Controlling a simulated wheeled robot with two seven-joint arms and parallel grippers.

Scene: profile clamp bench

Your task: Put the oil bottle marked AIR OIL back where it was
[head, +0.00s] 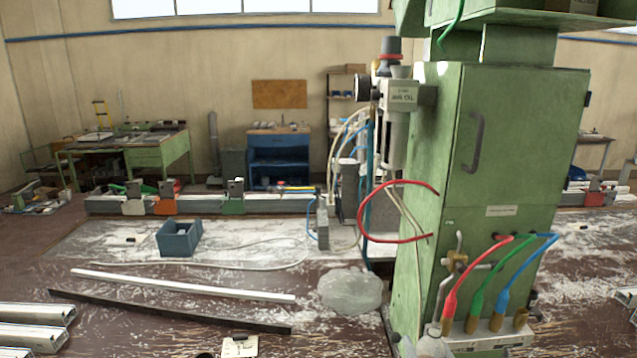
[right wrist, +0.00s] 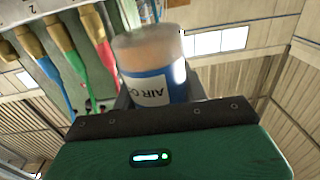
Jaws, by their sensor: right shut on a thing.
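In the right wrist view the oil bottle (right wrist: 152,70) has a pale peach, see-through end and a blue-and-white label. The label reads upside down "AIR O", the rest being cut off. My right gripper (right wrist: 155,103) is shut on the bottle; its dark fingers are partly hidden behind the bottle and the green gripper body. In the head view a pale, grey-topped shape (head: 434,344), likely this bottle, shows at the bottom edge, left of the hose fittings. A unit with a plate reading AIR OIL (head: 403,96) is fixed to the green cabinet's left side. My left gripper is not in view.
The green cabinet (head: 515,150) stands tall at the right. Red, green and blue hoses with brass fittings (head: 474,324) rise from its base, close to the bottle. A red hose (head: 362,225) loops out at its left. A blue bin (head: 179,239) and profiles (head: 180,285) lie left.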

